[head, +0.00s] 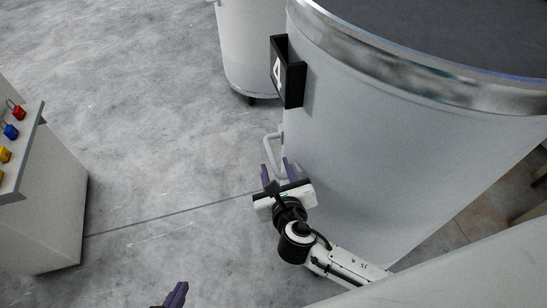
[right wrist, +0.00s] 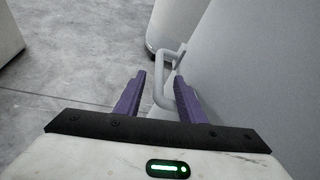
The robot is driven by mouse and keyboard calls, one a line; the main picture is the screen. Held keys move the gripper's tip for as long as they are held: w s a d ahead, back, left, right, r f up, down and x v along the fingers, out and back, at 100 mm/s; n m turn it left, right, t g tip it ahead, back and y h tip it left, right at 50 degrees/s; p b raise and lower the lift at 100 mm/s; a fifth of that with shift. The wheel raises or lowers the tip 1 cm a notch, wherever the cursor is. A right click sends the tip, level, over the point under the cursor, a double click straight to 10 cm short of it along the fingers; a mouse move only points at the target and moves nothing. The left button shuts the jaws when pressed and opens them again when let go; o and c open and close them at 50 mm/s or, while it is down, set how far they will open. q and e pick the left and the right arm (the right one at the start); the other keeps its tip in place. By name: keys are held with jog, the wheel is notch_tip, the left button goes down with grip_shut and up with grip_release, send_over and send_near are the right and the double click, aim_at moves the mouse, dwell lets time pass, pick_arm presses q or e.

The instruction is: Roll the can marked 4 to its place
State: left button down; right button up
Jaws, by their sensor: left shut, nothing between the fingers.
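The can marked 4 (head: 400,150) is a large pale grey drum with a metal rim, filling the right of the head view. A black holder with a white 4 (head: 287,72) is on its side. A grey bar handle (head: 270,150) sticks out below the holder; it also shows in the right wrist view (right wrist: 180,95). My right gripper (head: 277,168) is open at the handle, its purple fingers apart. In the right wrist view (right wrist: 162,95) the handle's lower end lies between the fingers, nearer the right one. My left gripper (head: 175,295) is shut and empty at the bottom edge, mostly cut off.
Another pale can on casters (head: 250,45) stands behind. A grey cabinet (head: 40,215) with red, blue and yellow padlocks stands at left. Clear concrete floor (head: 150,130) lies between cabinet and cans. A pale curved surface (head: 470,275) fills the lower right corner.

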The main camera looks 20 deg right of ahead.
jog(key=v, duration=0.4)
jog(key=shift+s+a+r, duration=0.1)
jog(key=shift+s+a, duration=0.1)
jog(key=shift+s, duration=0.15)
